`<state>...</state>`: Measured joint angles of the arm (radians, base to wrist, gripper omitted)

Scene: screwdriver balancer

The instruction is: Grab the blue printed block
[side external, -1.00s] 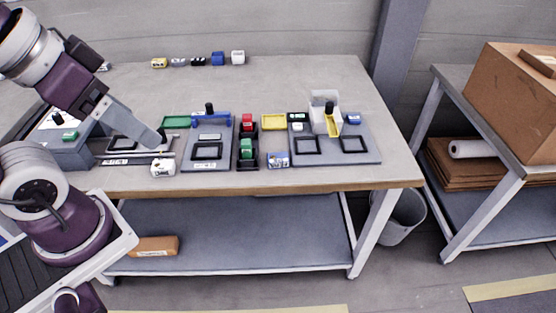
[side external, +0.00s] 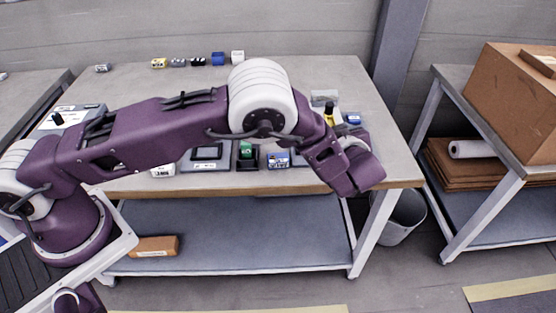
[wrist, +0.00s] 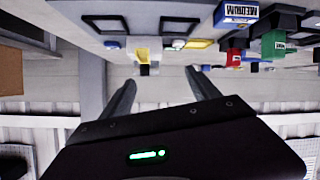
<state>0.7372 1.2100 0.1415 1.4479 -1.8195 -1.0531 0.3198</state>
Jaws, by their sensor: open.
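The blue printed block (side external: 278,160), with a white printed face, sits near the table's front edge, just below my arm in the side view. In the wrist view, where the scene appears upside down, it is at the upper right (wrist: 237,14) with "MEDIUM" lettering on its white label. My gripper (wrist: 160,80) is open and empty, its two fingers apart. It is clear of the block, which lies off to the side of the fingers. In the side view my wrist is over the table's front right, and the fingers are hidden.
A red block (wrist: 235,47) and a green block (wrist: 272,44) stand near the printed block. Dark square frames (wrist: 107,24) lie on a grey board. A row of small blocks, including a plain blue one (side external: 218,58), stands at the table's back. A bin (side external: 401,217) stands below right.

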